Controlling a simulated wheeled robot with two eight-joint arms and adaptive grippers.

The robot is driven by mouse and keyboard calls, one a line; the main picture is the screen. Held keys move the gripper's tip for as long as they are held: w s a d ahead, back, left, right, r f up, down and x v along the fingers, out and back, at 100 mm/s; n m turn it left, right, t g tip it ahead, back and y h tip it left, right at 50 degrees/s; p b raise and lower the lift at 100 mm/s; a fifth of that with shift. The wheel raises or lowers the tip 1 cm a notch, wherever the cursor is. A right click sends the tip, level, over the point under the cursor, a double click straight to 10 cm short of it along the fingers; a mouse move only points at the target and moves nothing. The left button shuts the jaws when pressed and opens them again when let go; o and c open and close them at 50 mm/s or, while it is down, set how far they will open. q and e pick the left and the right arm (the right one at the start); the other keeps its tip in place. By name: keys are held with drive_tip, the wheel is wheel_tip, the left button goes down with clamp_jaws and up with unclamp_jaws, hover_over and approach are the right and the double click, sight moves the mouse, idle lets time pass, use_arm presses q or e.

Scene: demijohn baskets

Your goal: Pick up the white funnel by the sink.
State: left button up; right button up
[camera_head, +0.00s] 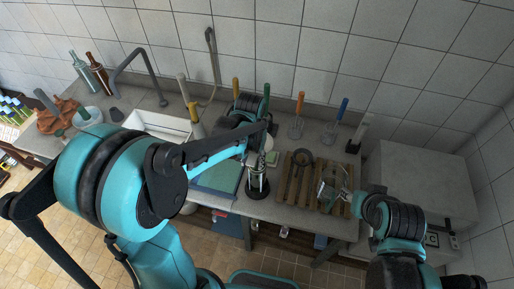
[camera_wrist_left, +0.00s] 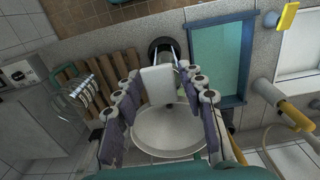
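In the left wrist view the white funnel shows as a wide round bowl (camera_wrist_left: 168,132) with a pale, narrow upright part (camera_wrist_left: 157,86) in front of it. My left gripper (camera_wrist_left: 160,78) is open, with its fingers on either side of that narrow part and gaps visible. In the head view my left arm hides most of the funnel, and my left gripper (camera_head: 260,148) is over the counter right of the sink (camera_head: 158,122). My right gripper (camera_head: 340,190) is over the wooden slats at the right; its finger opening is unclear.
A dark-based stand with a metallic top (camera_head: 258,184) is close to the left gripper. A blue-green tray (camera_head: 218,177) lies beside the sink. Wooden slats (camera_head: 296,186) carry a dark ring-shaped tool. Upright brushes and whisks line the wall. A grey box (camera_head: 415,175) stands right.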

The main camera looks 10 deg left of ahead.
use_arm(q)
drive_tip(key=c, duration=0.6)
drive_tip(key=shift+r, duration=0.5)
drive_tip(key=r, duration=0.3)
drive_tip(key=shift+s+d+r, duration=0.2)
drive_tip(key=shift+d+r, duration=0.05)
drive_tip(key=shift+d, duration=0.1)
drive_tip(key=s+d+r, duration=0.2)
drive_tip(key=d, duration=0.1)
drive_tip(key=s+d+r, duration=0.2)
drive_tip(key=d, duration=0.1)
drive_tip(key=s+d+r+b, duration=0.1)
drive_tip(key=s+d+r, duration=0.1)
drive_tip(key=d, duration=0.1)
drive_tip(key=shift+r, duration=0.25)
